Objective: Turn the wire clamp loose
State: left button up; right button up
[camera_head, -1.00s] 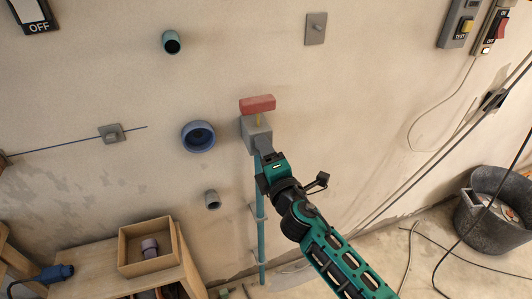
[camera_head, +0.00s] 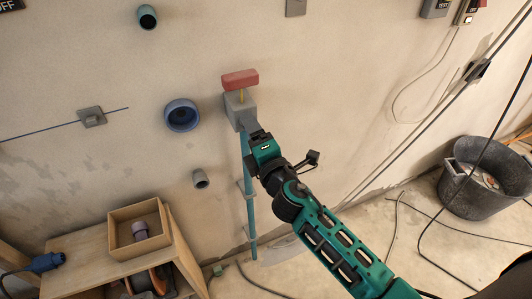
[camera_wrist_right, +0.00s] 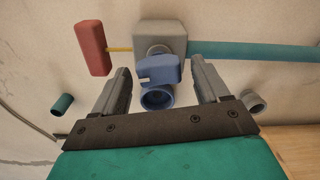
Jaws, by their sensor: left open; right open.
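A grey wire clamp (camera_head: 92,117) sits on the wall at the left with a thin blue wire through it. The arm from the lower right ends in my right gripper (camera_head: 250,130), close in front of a grey box (camera_head: 238,108) with a red handle (camera_head: 240,79). In the right wrist view my right gripper (camera_wrist_right: 162,75) is open. Its two fingers stand apart on either side of a blue knob-like block (camera_wrist_right: 159,70) with a white mark, in front of the box. Contact with the block cannot be told. My left gripper is not in sight.
A blue pipe ring (camera_head: 182,115), a teal stub (camera_head: 147,17) and a grey stub (camera_head: 200,178) stick out of the wall. A wooden box (camera_head: 117,217) stands on a cabinet at lower left. A black bucket (camera_head: 470,200) and loose cables lie right.

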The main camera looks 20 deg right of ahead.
jog(key=s+b, duration=0.1)
jog(key=s, duration=1)
jog(key=shift+d+b, duration=0.2)
jog(key=shift+b, duration=0.15)
jog(key=shift+s, duration=0.1)
jog(key=s+f+m+g, duration=0.3)
jog(key=s+f+m, duration=0.2)
jog(key=f+m, duration=0.4)
jog(key=s+d+f+m+g+y, duration=0.1)
jog(key=s+f+m+g, duration=0.3)
jog(key=f+m, duration=0.5)
jog(key=shift+s+d+f, duration=0.2)
jog(key=shift+s+f, duration=0.25)
jog(key=shift+s, duration=0.25)
